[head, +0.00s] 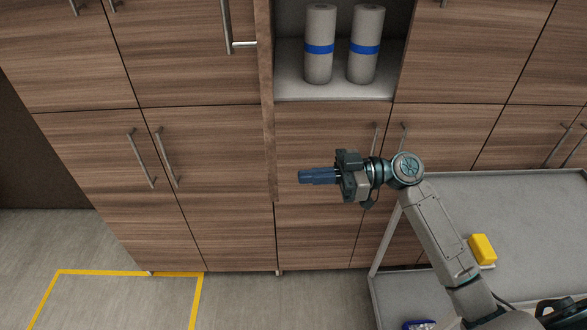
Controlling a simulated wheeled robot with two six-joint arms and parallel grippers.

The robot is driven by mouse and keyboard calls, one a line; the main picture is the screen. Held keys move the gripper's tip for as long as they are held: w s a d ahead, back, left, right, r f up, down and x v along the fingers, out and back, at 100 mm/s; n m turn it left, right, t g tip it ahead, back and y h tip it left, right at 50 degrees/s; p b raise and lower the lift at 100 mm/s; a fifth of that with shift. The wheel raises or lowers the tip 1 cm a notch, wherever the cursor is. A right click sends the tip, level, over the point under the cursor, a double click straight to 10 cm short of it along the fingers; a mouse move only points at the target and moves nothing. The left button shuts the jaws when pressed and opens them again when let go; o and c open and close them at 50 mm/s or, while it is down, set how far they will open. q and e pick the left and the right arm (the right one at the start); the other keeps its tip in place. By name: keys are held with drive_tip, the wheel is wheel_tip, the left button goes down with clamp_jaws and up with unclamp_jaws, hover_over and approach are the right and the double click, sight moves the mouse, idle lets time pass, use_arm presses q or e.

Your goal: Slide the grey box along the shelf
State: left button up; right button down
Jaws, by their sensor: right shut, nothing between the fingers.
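The open shelf (345,91) is a pale grey recess in the wooden cabinet wall at the top centre. Two upright grey cylinders, a left one (319,70) and a right one (362,71), each with a blue band, stand side by side on it. I see no grey box; the upper part of the recess is cut off by the frame. My right gripper (303,176) is below the shelf, in front of the closed lower cabinet front. Its blue fingers are together, point left and hold nothing. My left gripper is not in view.
A cabinet door (266,100) stands open, seen edge-on, left of the recess. A grey two-level cart (525,215) is at the right, with a yellow block (483,249) on top and a blue item (420,324) below. Yellow tape (130,273) marks clear floor at the left.

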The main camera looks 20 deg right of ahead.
drive_tip(key=p+x, duration=0.2)
drive_tip(key=x, duration=0.2)
idle(0.4)
drive_tip(key=w+a+m+t+b, duration=0.1)
drive_tip(key=a+t+b, duration=0.1)
drive_tip(key=a, duration=0.5)
drive_tip(key=shift+w+m+h+b, duration=0.3)
drive_tip(key=shift+h+b, duration=0.1)
drive_tip(key=shift+b, duration=0.4)
drive_tip(key=shift+a+r+t, duration=0.1)
drive_tip(key=shift+a+t, duration=0.05)
drive_tip(key=shift+t, duration=0.15)
